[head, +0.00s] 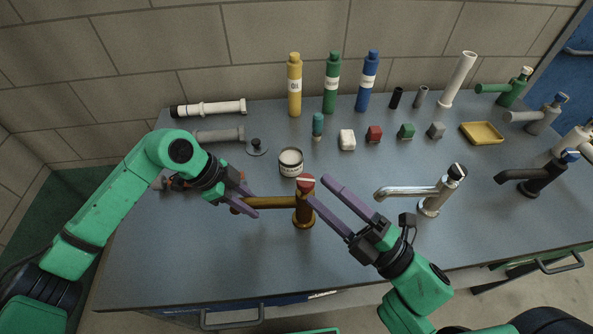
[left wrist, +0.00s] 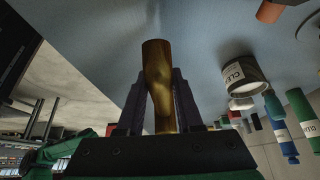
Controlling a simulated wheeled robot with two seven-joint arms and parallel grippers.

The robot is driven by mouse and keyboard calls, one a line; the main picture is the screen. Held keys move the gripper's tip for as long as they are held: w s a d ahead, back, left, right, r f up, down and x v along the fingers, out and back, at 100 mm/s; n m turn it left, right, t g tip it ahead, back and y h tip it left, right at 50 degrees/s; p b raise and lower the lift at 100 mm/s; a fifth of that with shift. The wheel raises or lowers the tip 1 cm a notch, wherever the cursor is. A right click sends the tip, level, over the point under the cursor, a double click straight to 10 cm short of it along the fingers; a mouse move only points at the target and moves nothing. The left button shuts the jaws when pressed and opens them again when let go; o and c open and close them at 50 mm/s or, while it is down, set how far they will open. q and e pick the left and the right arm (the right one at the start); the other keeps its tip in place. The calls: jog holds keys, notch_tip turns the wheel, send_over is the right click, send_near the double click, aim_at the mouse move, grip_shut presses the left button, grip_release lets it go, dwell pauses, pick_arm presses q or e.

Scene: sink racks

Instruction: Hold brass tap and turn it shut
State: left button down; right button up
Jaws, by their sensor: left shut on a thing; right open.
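The brass tap (head: 304,214) stands upright near the front middle of the table, its spout pointing left and a red handle with a white stripe (head: 306,182) on top. My left gripper (head: 253,203) is shut on the spout. The left wrist view shows the brass spout (left wrist: 158,70) between both fingers. My right gripper (head: 319,189) is open just right of the handle, its fingers pointing towards it. I cannot tell whether they touch the handle.
A labelled tin (head: 291,162) stands close behind the brass tap. A chrome tap (head: 430,200) stands to the right, and a black tap (head: 545,180) further right. Several bottles and small blocks stand at the back. The table (head: 180,265) is clear at front left.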

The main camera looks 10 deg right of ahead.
aim_at(301, 176)
notch_tip(301, 176, down, 5)
jog(key=d+m+h, duration=0.2)
jog(key=m+h, duration=0.3)
jog(key=m, duration=1.4)
jog(key=x, duration=1.2)
jog(key=shift+d+f, duration=0.15)
grip_shut()
